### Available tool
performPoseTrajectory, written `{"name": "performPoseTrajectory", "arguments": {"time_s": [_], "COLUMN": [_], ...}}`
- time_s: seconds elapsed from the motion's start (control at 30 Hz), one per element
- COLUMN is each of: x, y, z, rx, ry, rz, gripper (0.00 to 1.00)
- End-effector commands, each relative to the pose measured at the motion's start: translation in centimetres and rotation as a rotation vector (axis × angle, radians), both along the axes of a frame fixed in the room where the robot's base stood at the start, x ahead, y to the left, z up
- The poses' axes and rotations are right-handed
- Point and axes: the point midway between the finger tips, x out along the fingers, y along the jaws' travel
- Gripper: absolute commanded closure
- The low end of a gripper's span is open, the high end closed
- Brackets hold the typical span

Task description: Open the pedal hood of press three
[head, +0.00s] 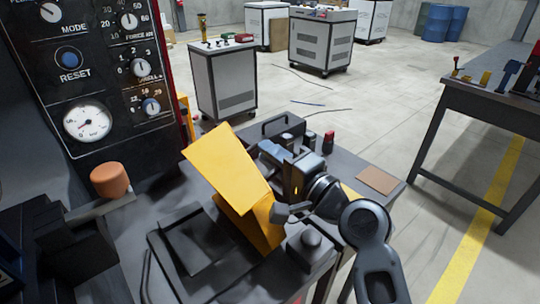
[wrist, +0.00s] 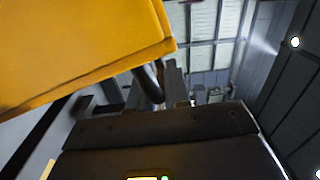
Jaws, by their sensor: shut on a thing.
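The yellow pedal hood (head: 226,165) stands on the dark bench in the middle of the head view. Its broad top plate is tilted up at a steep slant above a yellow lower part (head: 262,228). In the wrist view the hood (wrist: 80,45) fills the upper left. My gripper (head: 281,210) is at the hood's right side, with its fingers partly hidden. In the wrist view it is shut on a dark curved bar (wrist: 152,82) beside the hood's edge, which looks like the hood's handle. The bar's join to the hood is hidden.
A press panel (head: 110,70) with dials and a gauge rises at the left, with an orange knob (head: 110,180) below it. A black tray (head: 195,243) lies before the hood. A bench (head: 490,105) stands at right; the floor between is mostly open.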

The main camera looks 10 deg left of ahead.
Motion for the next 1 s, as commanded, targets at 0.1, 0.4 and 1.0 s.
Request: {"name": "performPoseTrajectory", "arguments": {"time_s": [0.1,0.4,1.0], "x": [0.1,0.0,-3.3], "y": [0.0,0.0,-4.1], "z": [0.3,0.1,-0.3], "rx": [0.002,0.0,0.0], "ry": [-0.004,-0.003,-0.002], "rz": [-0.002,-0.001,-0.003], "gripper": [1.0,0.62,0.62]}}
